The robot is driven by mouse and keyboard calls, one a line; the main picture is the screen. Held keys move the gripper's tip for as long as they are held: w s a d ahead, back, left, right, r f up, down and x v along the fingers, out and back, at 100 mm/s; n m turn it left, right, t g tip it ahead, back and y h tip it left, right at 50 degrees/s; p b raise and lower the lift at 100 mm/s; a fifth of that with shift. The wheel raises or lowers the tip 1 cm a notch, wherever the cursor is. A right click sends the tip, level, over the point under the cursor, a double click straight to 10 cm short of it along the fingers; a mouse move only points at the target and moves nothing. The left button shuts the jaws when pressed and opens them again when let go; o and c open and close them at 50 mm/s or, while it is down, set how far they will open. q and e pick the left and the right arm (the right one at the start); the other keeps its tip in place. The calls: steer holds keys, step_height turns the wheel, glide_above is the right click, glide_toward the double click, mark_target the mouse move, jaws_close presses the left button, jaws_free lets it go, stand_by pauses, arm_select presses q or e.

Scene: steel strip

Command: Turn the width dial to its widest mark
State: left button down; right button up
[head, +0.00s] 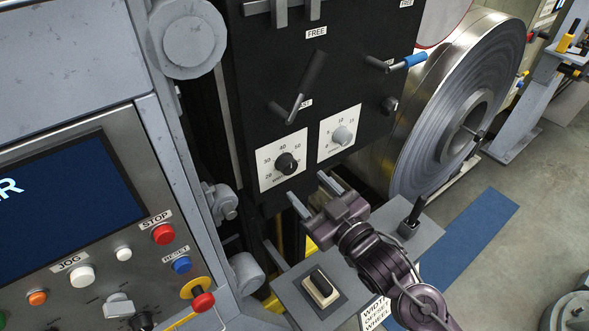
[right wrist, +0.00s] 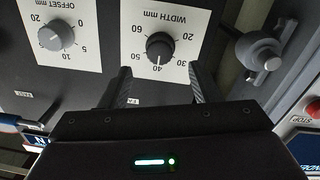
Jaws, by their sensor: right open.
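The width dial (head: 286,163) is a round black knob on a white plate marked WIDTH mm, on the black panel. In the right wrist view the dial (right wrist: 159,47) appears upside down, its white pointer line at the 40 mark. Marks from 20 to 60 ring it. My right gripper (head: 309,190) is open and empty, just below and right of the dial plate in the head view. In the right wrist view its two fingers (right wrist: 160,72) stand apart, pointing at the plate, with the dial between their lines and not visibly touched. My left gripper is not in view.
A grey offset dial (head: 342,135) on its own white plate is close beside the width plate. Levers (head: 308,85) stick out above. A blue-handled lever (head: 408,61) is at the right. A grey box with a rocker switch (head: 320,286) lies below; a steel coil (head: 460,100) stands right.

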mark_target(291, 170)
steer(key=p+x, duration=0.1)
steer(key=x, duration=0.5)
steer(key=shift+w+a+p, duration=0.15)
steer(key=shift+p, duration=0.25)
steer(key=shift+c, duration=0.3)
steer(key=c, duration=0.9)
